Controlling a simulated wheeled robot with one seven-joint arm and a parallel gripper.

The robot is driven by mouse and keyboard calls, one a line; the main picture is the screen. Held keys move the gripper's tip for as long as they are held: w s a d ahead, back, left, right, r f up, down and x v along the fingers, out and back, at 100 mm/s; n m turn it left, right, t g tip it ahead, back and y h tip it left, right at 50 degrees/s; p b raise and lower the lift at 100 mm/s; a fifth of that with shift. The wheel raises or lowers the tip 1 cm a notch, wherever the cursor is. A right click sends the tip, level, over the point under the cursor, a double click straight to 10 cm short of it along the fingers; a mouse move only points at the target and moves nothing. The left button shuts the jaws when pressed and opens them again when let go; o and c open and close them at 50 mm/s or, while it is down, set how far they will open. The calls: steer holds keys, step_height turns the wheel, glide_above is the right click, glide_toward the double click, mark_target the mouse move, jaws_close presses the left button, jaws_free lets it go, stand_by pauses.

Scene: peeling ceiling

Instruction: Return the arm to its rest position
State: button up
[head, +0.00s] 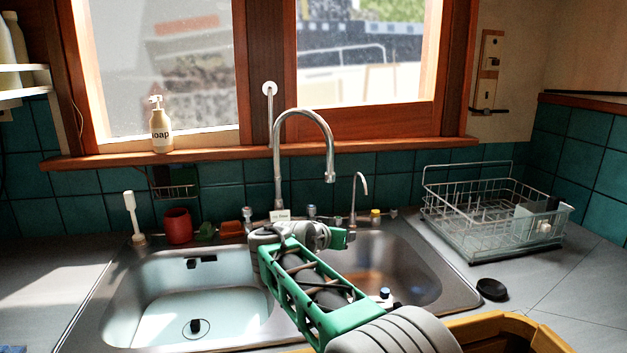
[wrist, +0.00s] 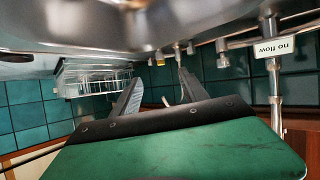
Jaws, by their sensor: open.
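My arm (head: 310,285) reaches from the lower right of the head view over the double sink, with its green forearm above the divider. Its wrist end bends right, and my gripper (head: 347,238) is over the back of the right basin, near the tap bases. In the wrist view my gripper (wrist: 160,88) shows two dark fingers spread apart with nothing between them. The wrist picture is upside down. The fingertips are hard to make out in the head view.
The tall curved faucet (head: 327,135) stands close behind my wrist, with a small spout (head: 362,185) beside it. A wire dish rack (head: 490,237) stands at right. A black round object (head: 492,289) lies on the counter. A yellow container (head: 500,325) is at the lower right.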

steer(key=s+d+n+g+y+p, duration=0.1)
steer(key=s+d+g+y+p, duration=0.1)
steer(key=s+d, duration=0.6)
steer(key=s+f+n+g+y+p, duration=0.1)
steer(key=s+f+g+y, duration=0.1)
steer(key=s, duration=1.3)
steer(key=s+f+n+g+y+p, duration=0.2)
steer(key=s+f+g, duration=0.2)
steer(key=s, duration=1.2)
step_height(320, 180, down, 3)
steer(key=shift+d+f+n, duration=0.1)
steer(key=shift+d+n, duration=0.2)
steer(key=shift+d, duration=0.1)
